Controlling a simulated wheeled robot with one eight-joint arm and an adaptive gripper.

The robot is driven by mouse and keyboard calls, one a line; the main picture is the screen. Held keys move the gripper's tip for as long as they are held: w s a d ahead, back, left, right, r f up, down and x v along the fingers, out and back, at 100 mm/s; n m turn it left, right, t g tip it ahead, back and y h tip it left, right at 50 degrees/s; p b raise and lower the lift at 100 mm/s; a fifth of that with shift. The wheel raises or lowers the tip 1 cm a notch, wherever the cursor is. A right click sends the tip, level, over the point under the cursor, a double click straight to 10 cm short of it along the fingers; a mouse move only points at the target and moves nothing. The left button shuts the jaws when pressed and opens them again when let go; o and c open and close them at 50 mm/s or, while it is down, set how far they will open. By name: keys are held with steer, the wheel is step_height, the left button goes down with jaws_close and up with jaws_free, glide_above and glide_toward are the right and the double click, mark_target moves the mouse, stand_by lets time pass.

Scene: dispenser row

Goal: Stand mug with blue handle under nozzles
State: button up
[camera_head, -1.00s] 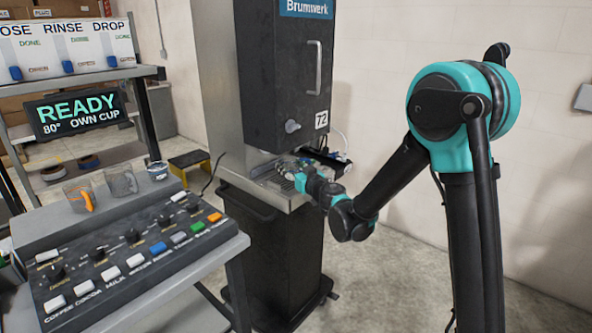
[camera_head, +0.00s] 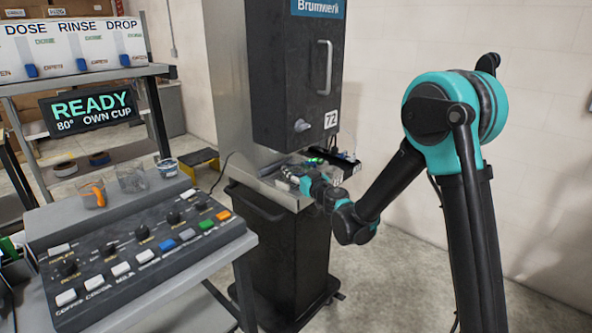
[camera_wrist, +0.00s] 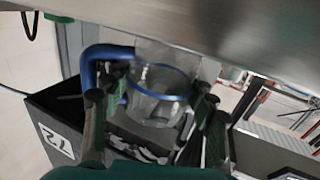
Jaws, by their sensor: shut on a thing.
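The mug with the blue handle (camera_wrist: 150,108) is clear with a blue band, and it sits between the two fingers of my gripper (camera_wrist: 155,118) in the wrist view. Its blue handle (camera_wrist: 103,52) sticks out to the left there. The gripper is shut on the mug. The mug is too small and covered to make out there. I cannot see the nozzles clearly, or tell whether the mug touches the ledge.
A mug with an orange handle (camera_head: 92,194), a clear cup (camera_head: 131,178) and a small blue-rimmed cup (camera_head: 167,168) stand behind the button console (camera_head: 140,255) at left. A sign (camera_head: 90,110) reads READY, 80°, OWN CUP. Open floor lies right of the dispenser.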

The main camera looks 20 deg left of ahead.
steer(key=shift+f, duration=0.5)
steer(key=o, duration=1.5)
